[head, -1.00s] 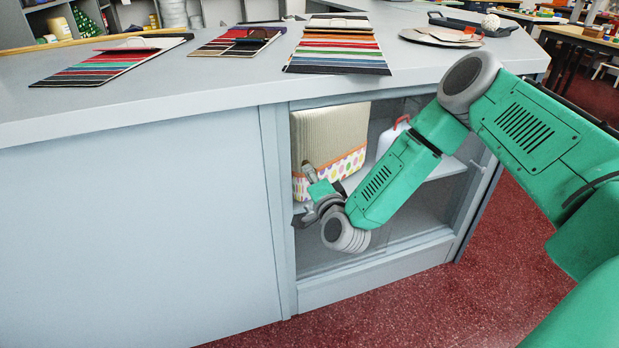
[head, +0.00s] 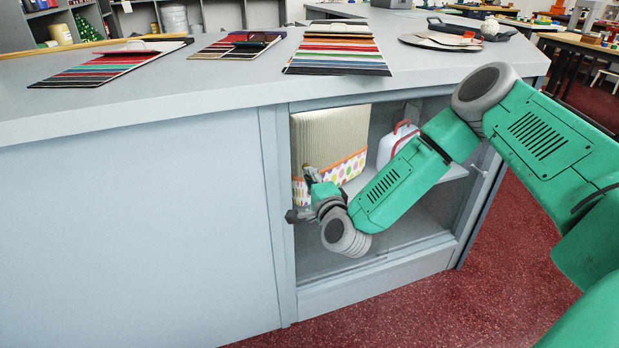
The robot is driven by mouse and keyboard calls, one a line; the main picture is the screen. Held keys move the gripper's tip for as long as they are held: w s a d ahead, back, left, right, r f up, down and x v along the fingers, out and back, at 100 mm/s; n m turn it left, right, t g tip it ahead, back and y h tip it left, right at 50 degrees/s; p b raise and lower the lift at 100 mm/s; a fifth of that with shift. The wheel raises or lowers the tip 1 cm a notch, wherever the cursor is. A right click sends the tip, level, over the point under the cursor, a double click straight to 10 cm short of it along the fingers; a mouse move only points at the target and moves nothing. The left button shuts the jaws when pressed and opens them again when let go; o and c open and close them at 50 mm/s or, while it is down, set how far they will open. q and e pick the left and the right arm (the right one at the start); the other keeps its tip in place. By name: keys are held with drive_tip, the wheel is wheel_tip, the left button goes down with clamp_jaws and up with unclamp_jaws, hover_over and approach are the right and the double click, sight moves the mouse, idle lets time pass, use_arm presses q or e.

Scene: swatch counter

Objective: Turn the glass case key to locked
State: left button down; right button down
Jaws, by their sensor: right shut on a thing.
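The glass case (head: 375,270) is the opening with a shelf in the front of the grey counter. My right gripper (head: 300,198) is at the case's left edge, in front of the left frame post. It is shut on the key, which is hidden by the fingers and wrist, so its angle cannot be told. Small dark parts show at the gripper's left, by the frame post; I cannot tell whether they are fingers or lock. My left gripper is not in view.
Behind my right arm, a cream ribbed item with a dotted band (head: 335,140) and a white container with a red handle (head: 398,140) stand on the shelf. Striped swatch boards (head: 338,50) lie on the countertop (head: 215,90). Red floor (head: 480,270) is clear at right.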

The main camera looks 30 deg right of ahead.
drive_tip(key=shift+s+f, duration=0.2)
drive_tip(key=shift+f, duration=0.15)
drive_tip(key=c, duration=1.7)
unclamp_jaws()
drive_tip(key=shift+r, duration=0.1)
drive_tip(key=v, duration=1.1)
drive_tip(key=shift+s, duration=0.4)
